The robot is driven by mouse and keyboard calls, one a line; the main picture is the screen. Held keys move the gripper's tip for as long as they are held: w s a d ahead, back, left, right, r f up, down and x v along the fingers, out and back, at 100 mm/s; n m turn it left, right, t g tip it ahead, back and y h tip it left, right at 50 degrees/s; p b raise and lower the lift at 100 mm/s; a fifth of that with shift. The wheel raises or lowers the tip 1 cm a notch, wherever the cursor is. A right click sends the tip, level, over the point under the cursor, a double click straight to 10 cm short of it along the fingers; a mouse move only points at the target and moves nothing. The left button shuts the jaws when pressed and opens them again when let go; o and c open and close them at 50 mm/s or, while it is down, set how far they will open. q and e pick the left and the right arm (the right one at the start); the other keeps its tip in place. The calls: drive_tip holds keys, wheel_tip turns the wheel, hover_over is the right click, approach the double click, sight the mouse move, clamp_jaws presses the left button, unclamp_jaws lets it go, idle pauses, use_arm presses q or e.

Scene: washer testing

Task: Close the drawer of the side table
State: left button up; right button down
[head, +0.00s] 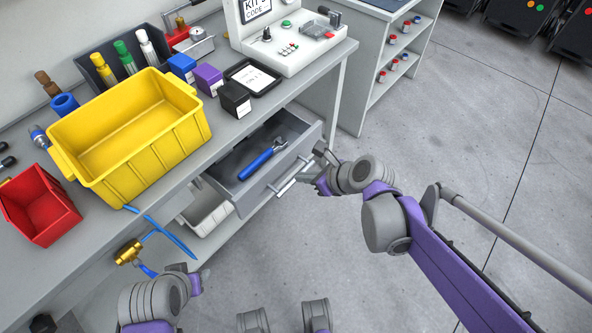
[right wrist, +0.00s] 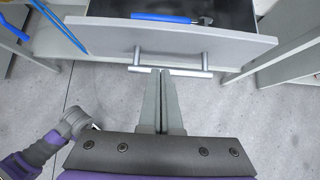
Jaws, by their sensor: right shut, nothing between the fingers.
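The grey side-table drawer (head: 230,165) is pulled open below the tabletop in the head view. A blue-handled tool (head: 262,160) lies inside it, and the tool also shows in the right wrist view (right wrist: 165,18). The drawer front (right wrist: 170,45) carries a metal bar handle (right wrist: 190,71) on two posts. My right gripper (right wrist: 162,75) is shut and empty, with its fingertips at the handle bar; I cannot tell whether they touch it. In the head view my right gripper (head: 319,170) is beside the drawer front's right end.
The tabletop holds a yellow bin (head: 130,140), a red bin (head: 38,207), small boxes and a test device (head: 285,40). A white bin (head: 208,210) stands below the drawer. A blue hose (head: 170,235) hangs near my left gripper.

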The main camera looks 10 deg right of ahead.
sight(278, 177)
drive_tip(key=b+x, duration=0.2)
drive_tip(key=x, duration=0.7)
drive_tip(key=shift+a, duration=0.1)
drive_tip(key=w+a, duration=0.6)
drive_tip(key=w, duration=0.1)
drive_tip(key=w+a, duration=0.3)
drive_tip(key=w, duration=0.1)
drive_tip(key=shift+w+b, duration=0.2)
drive_tip(key=shift+b, duration=0.15)
drive_tip(key=shift+w+r, duration=0.1)
drive_tip(key=shift+w, duration=0.1)
drive_tip(key=shift+a, duration=0.1)
drive_tip(key=shift+r, duration=0.1)
